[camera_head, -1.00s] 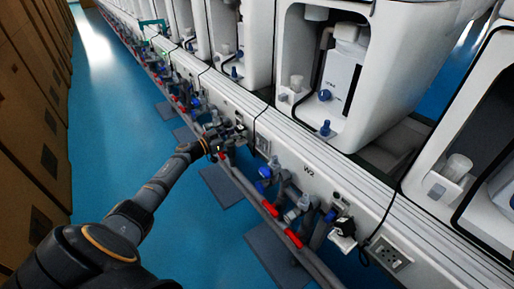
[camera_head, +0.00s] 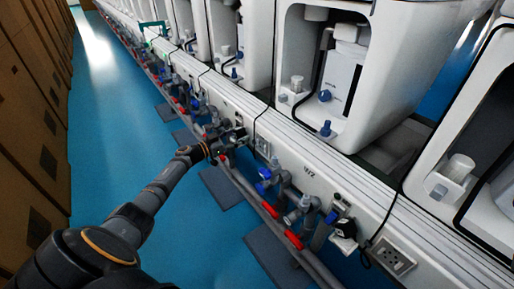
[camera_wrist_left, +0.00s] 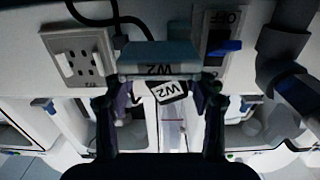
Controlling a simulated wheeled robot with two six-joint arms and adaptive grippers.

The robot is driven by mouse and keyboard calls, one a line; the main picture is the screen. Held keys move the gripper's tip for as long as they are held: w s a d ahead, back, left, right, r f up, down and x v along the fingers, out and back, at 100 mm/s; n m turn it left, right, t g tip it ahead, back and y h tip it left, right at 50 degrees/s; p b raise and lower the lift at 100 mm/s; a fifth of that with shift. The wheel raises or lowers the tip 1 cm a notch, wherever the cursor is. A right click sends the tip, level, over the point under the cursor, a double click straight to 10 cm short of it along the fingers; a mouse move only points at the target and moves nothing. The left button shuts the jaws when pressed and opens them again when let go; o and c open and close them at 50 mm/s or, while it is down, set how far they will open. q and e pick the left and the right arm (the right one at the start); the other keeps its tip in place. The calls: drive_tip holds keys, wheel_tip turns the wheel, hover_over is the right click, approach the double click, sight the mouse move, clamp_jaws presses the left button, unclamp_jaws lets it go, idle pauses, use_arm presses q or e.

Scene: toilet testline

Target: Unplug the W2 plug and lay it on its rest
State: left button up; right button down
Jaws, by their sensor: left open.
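A grey holder, apparently the rest (camera_wrist_left: 158,58), carries an upside-down W2 label just above the plug. I cannot tell whether the plug touches it. The socket (camera_wrist_left: 80,57) at the left shows empty holes; it also shows in the head view (camera_head: 263,148). My right gripper is not in view.
A switch box marked OFF with a blue lever (camera_wrist_left: 222,47) is right of the holder. A grey pipe (camera_wrist_left: 286,85) is further right. Pipes with red and blue valves (camera_head: 268,209) run below the panel. A black cable (camera_wrist_left: 112,20) hangs above the socket.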

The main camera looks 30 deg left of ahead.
use_arm(q)
drive_tip(key=shift+s, duration=0.1)
drive_tip(key=v, duration=1.1)
drive_tip(key=shift+s+a, duration=0.2)
drive_tip(key=shift+s, duration=0.15)
